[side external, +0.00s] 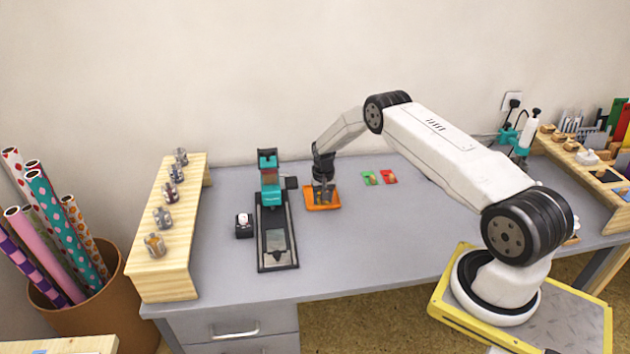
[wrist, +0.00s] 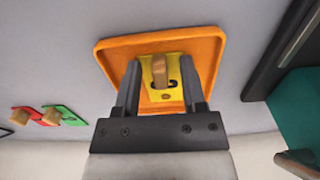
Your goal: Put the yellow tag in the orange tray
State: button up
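The orange tray (wrist: 208,48) lies flat on the grey desk, and it also shows in the side view (side external: 322,207). The yellow tag (wrist: 172,96), with a wooden knob on top, appears to lie inside the tray. My gripper (wrist: 162,62) points down over the tray in the wrist view, one finger on each side of the tag. The fingers are apart, with gaps between them and the knob. In the side view, my gripper (side external: 324,193) is low over the tray and hides the tag.
A green tag (side external: 369,178) and a red tag (side external: 389,177) lie right of the tray. A black and teal stamp press (side external: 270,190) stands close on the left, with a small black holder (side external: 244,230) beside it. The desk in front of the tray is clear.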

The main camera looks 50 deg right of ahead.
jog(key=shift+r, duration=0.15)
notch_tip(320, 180, up, 12)
dwell(1.0)
dwell(0.3)
jog(key=shift+a, duration=0.1)
jog(key=s+a+r+n+t, duration=0.1)
jog(key=s+a+r+n, duration=0.15)
jog(key=a+r, duration=0.4)
jog(key=s+a+r+n, duration=0.2)
jog(key=s+a+r, duration=0.2)
jog(key=a, duration=0.5)
jog(key=s+a+r+n, duration=0.1)
jog(key=s+a+n, duration=0.1)
jog(key=s+a, duration=0.3)
jog(key=s+a+r+n+t, duration=0.1)
jog(key=s+a+n, duration=0.1)
jog(key=s+a, duration=0.4)
jog(key=s, duration=0.5)
jog(key=shift+s+t, duration=0.25)
jog(key=shift+t, duration=0.05)
